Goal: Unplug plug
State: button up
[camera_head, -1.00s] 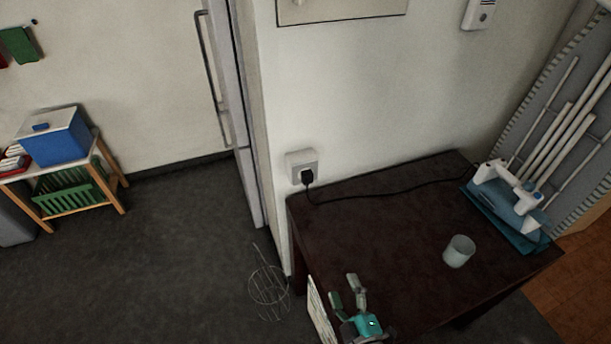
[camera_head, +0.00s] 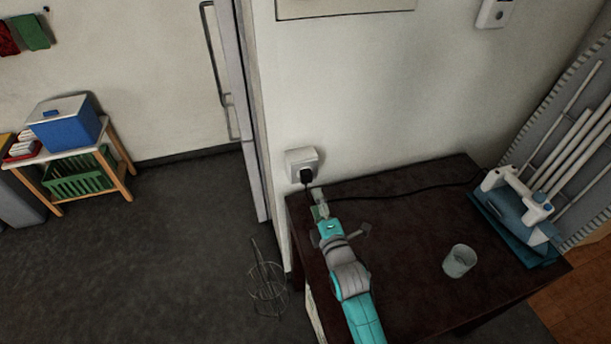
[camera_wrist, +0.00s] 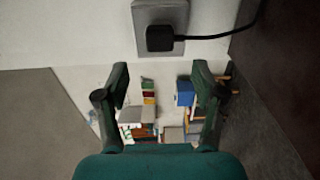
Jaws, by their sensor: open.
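The black plug (camera_head: 305,175) sits in the white wall socket (camera_head: 301,158), just above the left back corner of the dark table. Its black cord runs right along the back of the table. In the wrist view the plug (camera_wrist: 160,38) is in the socket (camera_wrist: 175,14) at top centre, with the cord leaving to the right. My gripper (camera_head: 319,200) is over the table's left edge, just below the plug in the picture. In the wrist view its two fingers (camera_wrist: 160,72) are apart, with nothing between them. The plug lies beyond the fingertips, not between them.
The cord leads toward a blue and white iron (camera_head: 520,195) at the table's right. A translucent cup (camera_head: 460,261) stands on the dark table (camera_head: 410,215). A wire stand (camera_head: 267,285) is on the floor left of the table. The table's middle is clear.

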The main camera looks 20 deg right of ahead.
aim_at(308, 180)
jog(key=shift+w, duration=4.5)
grip_shut()
jog(key=shift+s, duration=0.15)
jog(key=shift+s, duration=2.9)
